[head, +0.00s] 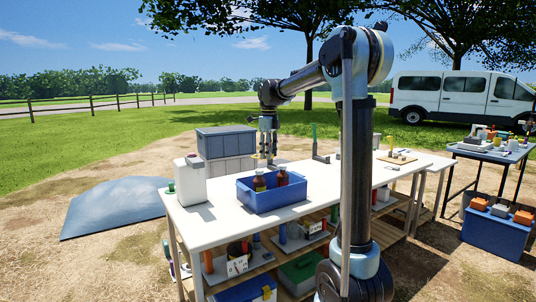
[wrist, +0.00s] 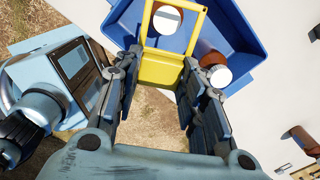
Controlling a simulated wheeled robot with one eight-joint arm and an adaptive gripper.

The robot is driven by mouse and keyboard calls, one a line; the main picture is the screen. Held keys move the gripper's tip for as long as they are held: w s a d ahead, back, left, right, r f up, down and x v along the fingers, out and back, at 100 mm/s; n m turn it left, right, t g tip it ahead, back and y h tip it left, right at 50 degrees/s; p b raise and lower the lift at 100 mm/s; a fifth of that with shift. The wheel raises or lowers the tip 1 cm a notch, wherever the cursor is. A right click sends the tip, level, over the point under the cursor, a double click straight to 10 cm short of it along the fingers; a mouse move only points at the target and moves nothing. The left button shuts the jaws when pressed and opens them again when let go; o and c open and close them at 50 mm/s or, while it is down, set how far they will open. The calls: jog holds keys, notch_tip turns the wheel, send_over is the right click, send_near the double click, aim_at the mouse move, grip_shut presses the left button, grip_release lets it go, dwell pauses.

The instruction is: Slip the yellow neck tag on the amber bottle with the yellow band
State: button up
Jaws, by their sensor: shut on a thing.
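My gripper (wrist: 157,85) is shut on the yellow neck tag (wrist: 163,70), a flat frame with an opening. In the wrist view one bottle with a white cap (wrist: 167,20) shows through the tag's opening. A second amber bottle (wrist: 212,62) stands to the right of the tag, partly behind a finger. In the head view my gripper (head: 267,152) is above the blue bin (head: 270,203), which holds two amber bottles. The left bottle (head: 259,180) seems to have a yellowish band; the right one (head: 283,177) looks reddish. The tag appears above the bottles, apart from them.
A white jug (head: 190,180) stands left of the bin on the white table (head: 225,218). Grey crates (head: 226,143) are behind it. A board with small items (head: 397,158) lies farther right on the table. The tabletop right of the bin is mostly clear.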

jog(key=shift+f, duration=2.4)
jog(key=shift+f, duration=1.85)
jog(key=o, duration=1)
jog(key=shift+c, duration=0.2)
jog(key=shift+r, duration=0.1)
notch_tip(320, 180, up, 12)
jog(key=shift+f, duration=0.1)
